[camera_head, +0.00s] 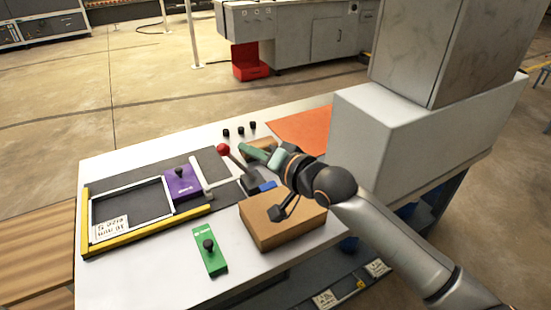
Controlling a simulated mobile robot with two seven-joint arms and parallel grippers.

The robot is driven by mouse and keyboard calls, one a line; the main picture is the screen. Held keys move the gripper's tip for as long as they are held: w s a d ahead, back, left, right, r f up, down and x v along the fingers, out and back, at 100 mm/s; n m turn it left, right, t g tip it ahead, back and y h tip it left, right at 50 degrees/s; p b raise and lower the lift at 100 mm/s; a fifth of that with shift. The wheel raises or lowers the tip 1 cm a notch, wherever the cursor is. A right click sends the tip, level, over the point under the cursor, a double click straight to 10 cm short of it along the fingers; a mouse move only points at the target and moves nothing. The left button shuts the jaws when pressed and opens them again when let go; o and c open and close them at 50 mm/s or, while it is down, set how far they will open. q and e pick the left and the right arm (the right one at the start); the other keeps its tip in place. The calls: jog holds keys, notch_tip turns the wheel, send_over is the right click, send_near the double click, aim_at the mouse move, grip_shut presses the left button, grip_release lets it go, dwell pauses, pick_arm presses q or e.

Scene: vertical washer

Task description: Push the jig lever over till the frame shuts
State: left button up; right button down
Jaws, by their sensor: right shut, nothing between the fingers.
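The jig lever (239,166) stands on the right part of the jig, tilted to the left, with a red ball knob (223,149) on top. Its base is dark, with a blue piece beside it. The jig's dark plate (135,197) carries a white frame, yellow rails (150,232), a purple block (183,184) with a black knob and a white L-shaped bar (220,178). My right gripper (248,149) is shut and empty, just right of the red knob. Whether it touches the lever is unclear. My left gripper is out of view.
A brown box (283,222) stands under my right arm. A green block (209,251) with a black knob lies near the front. An orange mat (302,128) and several small black knobs lie at the back. A large white housing (400,130) bounds the right.

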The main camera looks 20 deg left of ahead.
jog(key=v, duration=0.8)
jog(key=shift+d, duration=0.35)
